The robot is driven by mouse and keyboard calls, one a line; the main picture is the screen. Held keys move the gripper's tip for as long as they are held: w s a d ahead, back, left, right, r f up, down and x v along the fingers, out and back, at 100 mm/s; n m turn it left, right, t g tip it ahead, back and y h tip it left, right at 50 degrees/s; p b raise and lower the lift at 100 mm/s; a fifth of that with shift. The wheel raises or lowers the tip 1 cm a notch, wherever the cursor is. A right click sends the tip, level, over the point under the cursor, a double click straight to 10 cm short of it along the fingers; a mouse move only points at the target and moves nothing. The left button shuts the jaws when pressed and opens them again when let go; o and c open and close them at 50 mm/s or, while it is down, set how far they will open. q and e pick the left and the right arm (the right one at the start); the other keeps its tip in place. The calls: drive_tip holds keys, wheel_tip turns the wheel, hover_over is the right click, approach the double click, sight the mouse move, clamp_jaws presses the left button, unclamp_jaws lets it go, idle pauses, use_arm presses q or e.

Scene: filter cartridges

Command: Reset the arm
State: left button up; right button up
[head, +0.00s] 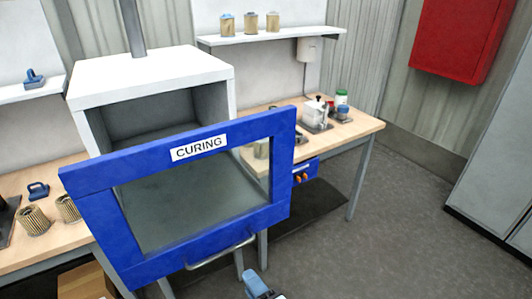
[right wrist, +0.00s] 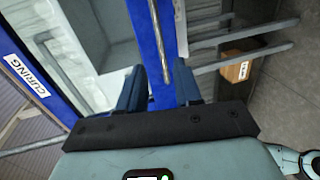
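The white curing oven (head: 150,72) stands between the benches, its dark chamber visible behind the blue door (head: 280,170). The door stands open, swung out in front, with a window and a CURING label; its frame also shows in the right wrist view (right wrist: 152,30). A grey bar handle (head: 222,252) runs along the door's lower part. My right gripper (head: 257,284) is partly in view at the bottom edge, below and right of the handle. In the right wrist view its two blue fingers (right wrist: 161,92) are apart, with the door frame seen beyond the gap. My left gripper is out of view.
Filter cartridges (head: 35,221) stand on the left bench (head: 30,255), and several cartridges (head: 250,24) on the wall shelf. The right bench (head: 355,128) holds a white container and small parts. A cardboard box (head: 85,284) is at lower left. Floor to the right is clear.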

drive_tip(key=s+d+f+m+g+h+p, duration=0.1)
drive_tip(key=d+f+m+g+h+p, duration=0.25)
drive_tip(key=f, duration=0.55)
drive_tip(key=s+d+f+m+g, duration=0.1)
drive_tip(key=d+f+m+g, duration=0.1)
drive_tip(key=d+f+m, duration=0.35)
drive_tip(key=s+d+f+m+g+h+p, duration=0.1)
drive_tip(key=s+d+f+m+g+h, duration=0.15)
drive_tip(key=f+m, duration=0.65)
use_arm(q)
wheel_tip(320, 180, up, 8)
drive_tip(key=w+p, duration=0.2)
drive_tip(key=p, duration=0.1)
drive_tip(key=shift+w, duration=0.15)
use_arm(e)
drive_tip(key=s+d+f+m+g, duration=0.2)
drive_tip(key=s+f+m, duration=0.3)
drive_tip(key=s, duration=0.3)
drive_tip(key=s+d+f+m+g, duration=0.2)
drive_tip(key=s+f+m+g, duration=0.2)
drive_tip(key=s+f, duration=0.4)
drive_tip(key=shift+d+m+y, duration=0.3)
drive_tip(key=shift+m+y, duration=0.1)
drive_tip(key=shift+m, duration=0.5)
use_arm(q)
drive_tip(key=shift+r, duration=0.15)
use_arm(e)
drive_tip(key=shift+w, duration=0.1)
